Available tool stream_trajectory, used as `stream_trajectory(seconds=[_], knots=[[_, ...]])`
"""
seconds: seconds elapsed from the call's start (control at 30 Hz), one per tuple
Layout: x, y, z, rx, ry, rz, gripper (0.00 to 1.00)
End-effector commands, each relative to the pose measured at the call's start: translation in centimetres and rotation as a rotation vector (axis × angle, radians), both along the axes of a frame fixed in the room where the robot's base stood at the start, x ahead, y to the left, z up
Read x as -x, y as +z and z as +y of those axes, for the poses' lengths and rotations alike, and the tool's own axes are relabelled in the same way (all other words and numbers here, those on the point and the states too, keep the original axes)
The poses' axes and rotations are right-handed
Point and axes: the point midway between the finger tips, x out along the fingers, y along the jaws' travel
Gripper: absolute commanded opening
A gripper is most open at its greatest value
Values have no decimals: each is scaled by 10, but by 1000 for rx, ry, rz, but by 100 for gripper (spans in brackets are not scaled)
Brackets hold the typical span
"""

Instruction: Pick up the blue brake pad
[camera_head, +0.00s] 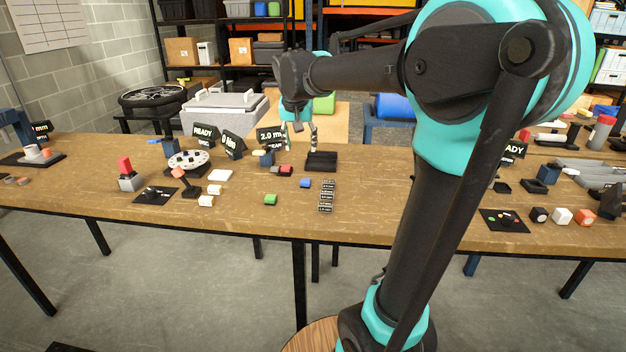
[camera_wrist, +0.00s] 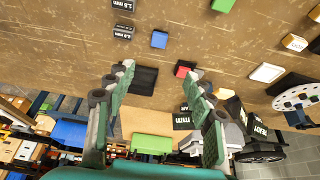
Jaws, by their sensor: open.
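The blue brake pad (camera_head: 305,183) is a small blue block lying on the wooden table, near the middle, to the left of a row of dark labels. It also shows in the wrist view (camera_wrist: 159,39), beyond my fingertips and not between them. My gripper (camera_head: 299,138) is open and empty above the back part of the table, farther back than the blue pad. In the wrist view, its two green fingers (camera_wrist: 157,80) are spread wide apart.
A black tray (camera_head: 321,167) sits behind the blue pad. A red block (camera_head: 286,171) and a green block (camera_head: 270,200) lie to its left, with dark size labels (camera_head: 327,194) to its right. Display signs (camera_head: 271,137) stand at the back. Bare tabletop surrounds the pad.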

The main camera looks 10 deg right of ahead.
Motion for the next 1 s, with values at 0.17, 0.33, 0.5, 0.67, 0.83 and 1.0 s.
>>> stream_trajectory(seconds=[0.17,0.33,0.5,0.67,0.83,1.0], knots=[[-10,-20,-2,0,-3,-1,53],[-22,-52,-7,0,-4,-1,53],[-34,-83,-11,0,-2,-1,53],[-42,-103,-13,0,-2,-1,53],[-45,-112,-15,0,-2,-1,53],[-50,-131,-18,0,-2,-1,53]])
